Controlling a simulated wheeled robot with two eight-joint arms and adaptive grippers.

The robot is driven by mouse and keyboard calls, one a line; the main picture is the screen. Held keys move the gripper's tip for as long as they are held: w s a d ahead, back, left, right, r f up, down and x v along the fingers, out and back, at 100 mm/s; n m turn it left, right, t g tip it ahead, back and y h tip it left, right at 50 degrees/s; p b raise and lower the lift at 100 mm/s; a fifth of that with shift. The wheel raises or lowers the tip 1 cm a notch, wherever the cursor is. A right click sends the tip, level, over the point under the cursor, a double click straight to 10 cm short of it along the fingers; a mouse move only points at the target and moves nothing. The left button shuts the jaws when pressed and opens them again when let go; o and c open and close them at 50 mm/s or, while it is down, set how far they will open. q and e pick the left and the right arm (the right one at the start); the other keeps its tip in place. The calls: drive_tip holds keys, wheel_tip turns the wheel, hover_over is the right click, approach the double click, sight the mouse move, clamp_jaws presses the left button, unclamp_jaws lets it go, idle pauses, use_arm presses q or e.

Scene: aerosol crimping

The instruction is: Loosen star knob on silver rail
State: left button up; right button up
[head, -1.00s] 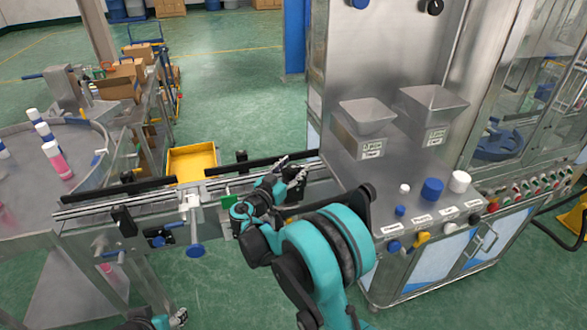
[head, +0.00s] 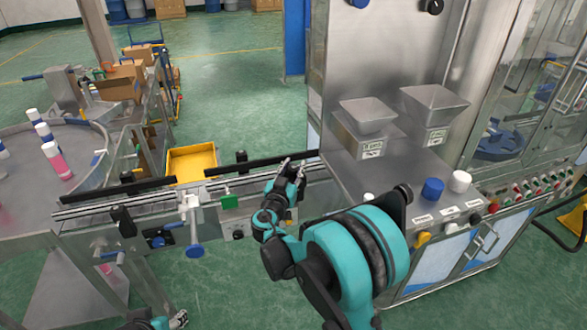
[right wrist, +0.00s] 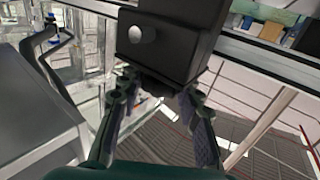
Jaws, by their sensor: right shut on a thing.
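The silver rail (head: 150,206) runs along the conveyor from the left to the steel machine. My right gripper (head: 293,170) is at its right end, near the machine's corner, and covers what it holds in the head view. In the right wrist view, my right gripper's fingers (right wrist: 158,108) stand on both sides of a dark knob (right wrist: 153,86) under a black block (right wrist: 175,42) with a silver button. The knob's star shape is too dark to make out. My left gripper (head: 180,319) shows only partly at the bottom edge, away from the rail; its opening is unclear.
The steel machine (head: 375,165) stands close on the right. A yellow bin (head: 192,162) is on the floor behind.

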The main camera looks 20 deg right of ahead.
drive_tip(key=o, duration=1.2)
drive_tip(key=v, duration=1.2)
drive_tip(key=shift+d, duration=0.1)
